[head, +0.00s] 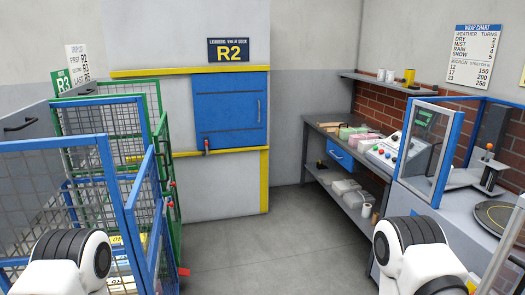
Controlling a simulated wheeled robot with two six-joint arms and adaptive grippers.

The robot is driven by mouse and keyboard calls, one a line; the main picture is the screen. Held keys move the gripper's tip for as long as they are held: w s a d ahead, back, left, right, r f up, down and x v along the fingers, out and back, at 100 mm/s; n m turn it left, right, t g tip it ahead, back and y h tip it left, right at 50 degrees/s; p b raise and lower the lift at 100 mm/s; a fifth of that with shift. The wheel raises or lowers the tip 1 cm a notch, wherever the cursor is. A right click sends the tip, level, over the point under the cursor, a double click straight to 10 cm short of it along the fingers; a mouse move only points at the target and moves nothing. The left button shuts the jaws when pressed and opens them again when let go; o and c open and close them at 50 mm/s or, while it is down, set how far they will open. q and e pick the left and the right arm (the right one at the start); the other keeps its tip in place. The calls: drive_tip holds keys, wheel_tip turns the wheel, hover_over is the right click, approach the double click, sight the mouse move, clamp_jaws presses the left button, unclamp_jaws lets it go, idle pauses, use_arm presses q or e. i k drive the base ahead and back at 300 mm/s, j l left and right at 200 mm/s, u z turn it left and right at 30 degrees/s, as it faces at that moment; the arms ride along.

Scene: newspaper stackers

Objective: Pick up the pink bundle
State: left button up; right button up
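A small pinkish block (362,138), which looks like the pink bundle, lies on the grey workbench (317,128) against the brick wall. It is far off and small, so its exact shape is unclear. A pale green block (327,127) lies to its left, and other pale blocks lie around it. Only rounded black-and-white parts of my two arms show at the bottom left and bottom right. Neither of my grippers is in view.
Blue and green mesh cages (131,207) stand at the left. A blue-framed machine with a dark round turntable (497,215) stands at the right. A control console (388,151) sits on the bench. The grey floor (265,258) between them is clear.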

sight(353, 141)
drive_tip(key=i+l, duration=0.1)
drive_tip(key=i, duration=0.55)
drive_tip(key=i+l, duration=0.15)
drive_tip(key=i, duration=0.55)
drive_tip(key=i+l, duration=0.1)
drive_tip(key=i, duration=0.55)
drive_tip(key=i+l, duration=0.15)
drive_tip(key=i, duration=0.5)
drive_tip(key=i+l, duration=0.1)
drive_tip(key=i, duration=0.6)
